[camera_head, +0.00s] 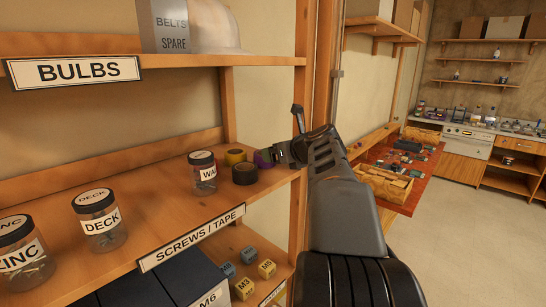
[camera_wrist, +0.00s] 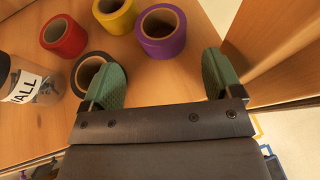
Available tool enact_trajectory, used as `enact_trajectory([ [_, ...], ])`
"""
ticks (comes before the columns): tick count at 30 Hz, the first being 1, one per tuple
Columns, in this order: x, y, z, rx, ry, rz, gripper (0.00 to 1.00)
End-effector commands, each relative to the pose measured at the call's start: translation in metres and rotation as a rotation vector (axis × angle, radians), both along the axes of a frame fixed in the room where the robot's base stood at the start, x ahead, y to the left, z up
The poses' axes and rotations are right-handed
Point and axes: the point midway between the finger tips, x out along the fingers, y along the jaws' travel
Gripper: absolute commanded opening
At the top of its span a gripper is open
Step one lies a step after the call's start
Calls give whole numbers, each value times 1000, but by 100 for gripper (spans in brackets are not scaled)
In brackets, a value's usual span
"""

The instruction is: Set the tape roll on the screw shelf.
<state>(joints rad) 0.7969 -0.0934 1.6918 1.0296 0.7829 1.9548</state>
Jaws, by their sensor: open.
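The screw shelf (camera_head: 160,225) carries a "SCREWS / TAPE" label. A purple tape roll (camera_wrist: 160,46) sits on its board near the right end, just ahead of the gap between my fingertips; it also shows in the head view (camera_head: 262,159). A black roll (camera_wrist: 77,86) lies beside my left finger, with yellow (camera_wrist: 117,22) and red (camera_wrist: 64,46) rolls farther in. The head view also shows the black (camera_head: 246,175) and yellow (camera_head: 235,157) rolls; I cannot make out the red one there. My gripper (camera_wrist: 165,72) is open, green-padded and empty.
A "WALL" jar (camera_head: 205,176) stands left of the rolls, with "DECK" (camera_head: 101,225) and "ZINC" (camera_head: 24,262) jars farther left. A wooden upright (camera_wrist: 258,45) stands close to my right finger. The bulbs shelf (camera_head: 180,64) is above. Numbered blocks (camera_head: 244,287) sit below.

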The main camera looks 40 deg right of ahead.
Motion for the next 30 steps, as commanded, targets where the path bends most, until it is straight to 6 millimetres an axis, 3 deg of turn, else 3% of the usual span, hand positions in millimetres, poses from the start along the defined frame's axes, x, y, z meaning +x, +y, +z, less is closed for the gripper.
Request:
enact_trajectory([
  [9,-20,2,9,-1,0,1,85],
  [30,-21,2,9,0,0,1,85],
])
